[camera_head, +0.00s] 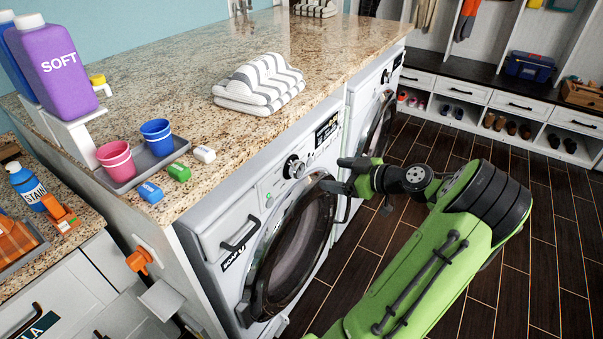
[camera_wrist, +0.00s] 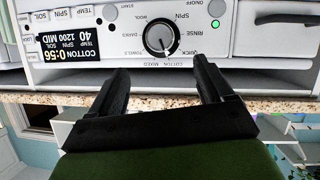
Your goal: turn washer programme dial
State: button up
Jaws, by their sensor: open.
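The washer (camera_head: 232,210) stands under the granite counter, its round door closed. In the wrist view the panel is upside down, and the dial (camera_wrist: 161,38) shows a white mark near the bottom, close to the COTTON and MIXED labels. The display (camera_wrist: 68,50) reads COTTON 0:56. My gripper (camera_head: 338,175) is open and empty in front of the washer, to the right of the dial. In the wrist view my gripper's fingers (camera_wrist: 162,72) are spread below the dial, not touching it.
A second machine (camera_head: 376,95) stands beside the washer. Dark floor (camera_head: 540,240) to the right is open.

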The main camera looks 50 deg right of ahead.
aim_at(301, 170)
jog(key=b+x, duration=0.1)
jog(key=x, duration=1.1)
jog(key=c, duration=1)
